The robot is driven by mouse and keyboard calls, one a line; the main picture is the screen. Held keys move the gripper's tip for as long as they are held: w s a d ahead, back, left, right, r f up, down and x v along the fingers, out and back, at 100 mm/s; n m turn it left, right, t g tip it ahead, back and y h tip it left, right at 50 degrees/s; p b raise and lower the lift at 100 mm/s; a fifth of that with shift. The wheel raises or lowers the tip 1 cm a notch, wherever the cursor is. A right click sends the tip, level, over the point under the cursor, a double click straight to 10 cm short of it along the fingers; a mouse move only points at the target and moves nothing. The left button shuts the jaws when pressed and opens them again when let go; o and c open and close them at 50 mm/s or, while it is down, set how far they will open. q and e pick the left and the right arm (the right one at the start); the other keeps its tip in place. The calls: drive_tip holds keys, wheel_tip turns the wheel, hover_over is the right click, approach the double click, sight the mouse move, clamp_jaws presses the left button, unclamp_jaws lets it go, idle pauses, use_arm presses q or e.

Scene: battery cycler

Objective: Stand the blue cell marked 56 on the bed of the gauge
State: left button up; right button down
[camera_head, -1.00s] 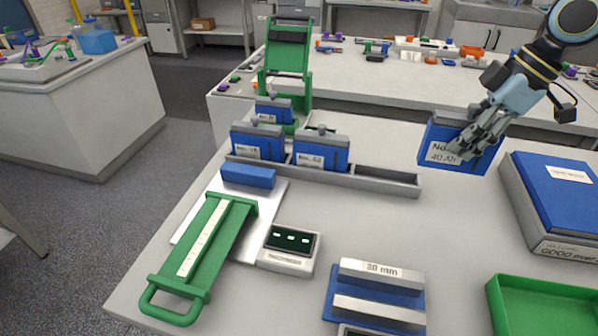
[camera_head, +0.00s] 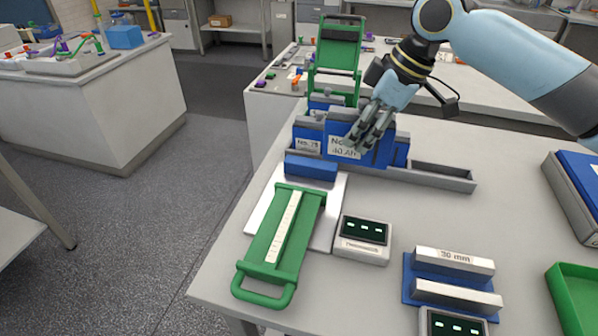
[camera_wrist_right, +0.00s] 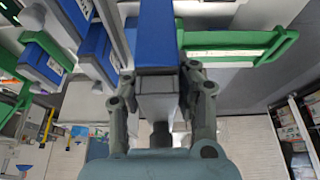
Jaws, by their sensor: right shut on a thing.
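My right gripper (camera_head: 366,132) is shut on a blue cell (camera_head: 345,150) with a white label reading "No" and "40 Ah"; the fingers cover its number. It is upright in front of the rack's cells; its height above the table is unclear. The right wrist view shows the cell (camera_wrist_right: 157,38) between the two fingers (camera_wrist_right: 160,85). A blue base with two metal bars, one marked 30 mm (camera_head: 453,262), stands front right. My left gripper is out of view.
A grey rack (camera_head: 443,177) holds blue cells, one labelled No.71 (camera_head: 308,146), partly hidden by the held cell; its right end is empty. A green stand (camera_head: 337,60) rises behind. A green tray (camera_head: 575,300) is at the right edge. Table between display box and rack is clear.

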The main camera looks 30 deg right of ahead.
sight(341, 109)
drive_tip(key=shift+w+a+f+p, duration=0.2)
drive_tip(key=shift+w+a+f, duration=0.95)
drive_tip(key=shift+f, duration=0.45)
drive_tip(key=shift+w+a+f+p, duration=0.15)
drive_tip(key=shift+w+a+f, duration=0.75)
drive_tip(key=shift+w+f, duration=0.6)
drive_tip(key=shift+w+a+f+p, duration=0.2)
drive_tip(key=shift+w+a+f, duration=0.85)
drive_tip(key=shift+f, duration=0.65)
drive_tip(key=shift+f, duration=0.1)
drive_tip(key=c, duration=1.1)
unclamp_jaws()
drive_tip(key=shift+f, duration=0.1)
drive_tip(key=shift+o, duration=0.2)
drive_tip(key=v, duration=1.2)
drive_tip(key=shift+d+b, duration=0.15)
drive_tip(key=shift+b, duration=0.25)
